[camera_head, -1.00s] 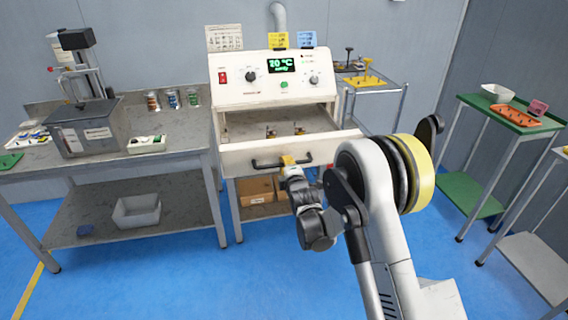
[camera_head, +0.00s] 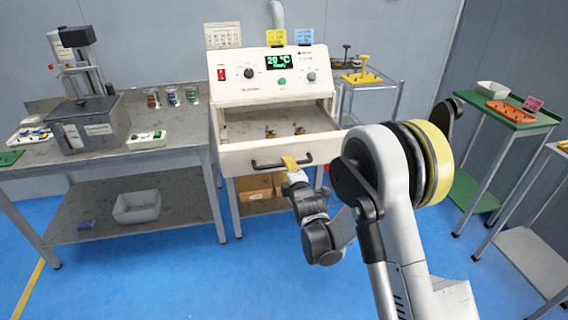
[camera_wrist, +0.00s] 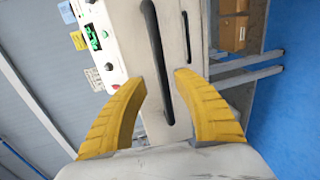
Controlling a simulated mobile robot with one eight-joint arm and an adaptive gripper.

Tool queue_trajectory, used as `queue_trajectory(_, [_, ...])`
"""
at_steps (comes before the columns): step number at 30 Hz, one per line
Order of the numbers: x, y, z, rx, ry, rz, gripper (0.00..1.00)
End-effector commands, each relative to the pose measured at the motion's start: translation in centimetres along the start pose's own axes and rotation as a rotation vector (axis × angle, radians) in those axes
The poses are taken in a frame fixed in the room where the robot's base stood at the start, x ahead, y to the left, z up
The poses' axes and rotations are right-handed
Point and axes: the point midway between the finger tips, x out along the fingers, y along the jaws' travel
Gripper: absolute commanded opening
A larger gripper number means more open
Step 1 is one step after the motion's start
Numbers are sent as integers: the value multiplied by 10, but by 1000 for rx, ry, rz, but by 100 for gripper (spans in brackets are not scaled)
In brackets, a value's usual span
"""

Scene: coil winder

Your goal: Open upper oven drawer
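The white oven (camera_head: 240,92) stands against the back wall. Its upper drawer (camera_head: 236,160) is pulled out, and its inside shows from above with a few small parts in it. The black bar handle (camera_head: 266,165) runs across the drawer front. My gripper (camera_head: 290,162) is at the right part of this handle. In the wrist view, my yellow gripper fingers (camera_wrist: 162,80) are spread apart, with the black handle (camera_wrist: 152,45) lying in the gap between and ahead of them. I see no finger clamped on the handle.
Cardboard boxes (camera_head: 254,187) sit under the oven. A grey workbench (camera_head: 180,160) with a machine and bins stands to the left. A small cart (camera_head: 372,88) and a green table (camera_head: 500,113) stand to the right. Blue floor (camera_head: 170,270) in front is clear.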

Motion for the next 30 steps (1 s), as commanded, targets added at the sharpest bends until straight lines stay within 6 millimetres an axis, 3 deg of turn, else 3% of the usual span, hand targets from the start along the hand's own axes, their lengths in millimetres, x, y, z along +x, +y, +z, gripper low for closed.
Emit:
queue_trajectory(3, [-28, 1, 0, 0, 0, 0, 36])
queue_trajectory(10, [-61, 0, 0, -1, 0, 1, 36])
queue_trajectory(26, [-68, 1, 0, 1, 0, 0, 36])
queue_trajectory(30, [-74, 12, 8, 54, -13, -23, 36])
